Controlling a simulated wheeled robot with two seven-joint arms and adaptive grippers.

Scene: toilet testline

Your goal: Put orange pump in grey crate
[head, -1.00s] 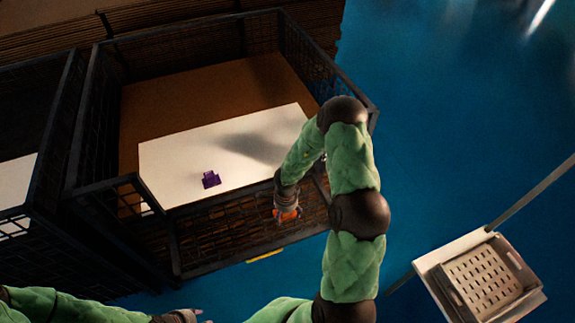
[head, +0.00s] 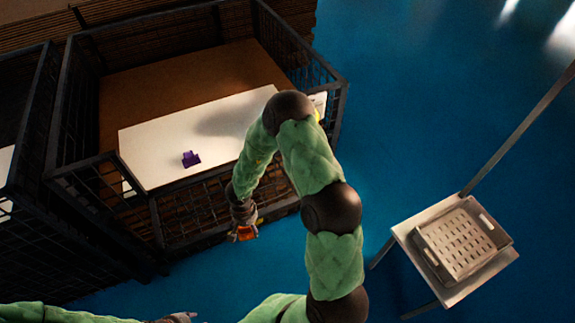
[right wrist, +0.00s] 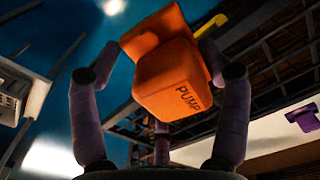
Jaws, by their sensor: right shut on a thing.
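The orange pump (right wrist: 178,75), a blocky part marked "PUMP", is held between the fingers of my right gripper (right wrist: 160,85) in the right wrist view. In the head view the right gripper (head: 243,227) is shut on the pump (head: 244,234), in front of the wire cage's near side, and the pump is partly hidden by the fingers. The grey crate (head: 482,217), with a slotted floor, sits on a pale stand at the right and looks empty. It is well to the right of the pump. My left gripper (head: 182,318) is at the bottom edge, too small to tell its state.
A purple part (head: 191,159) lies on a white sheet (head: 150,170) inside the dark wire cage (head: 72,170). The stand (head: 410,240) has a long pole rising to the upper right. Blue floor (head: 400,120) lies clear between cage and stand.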

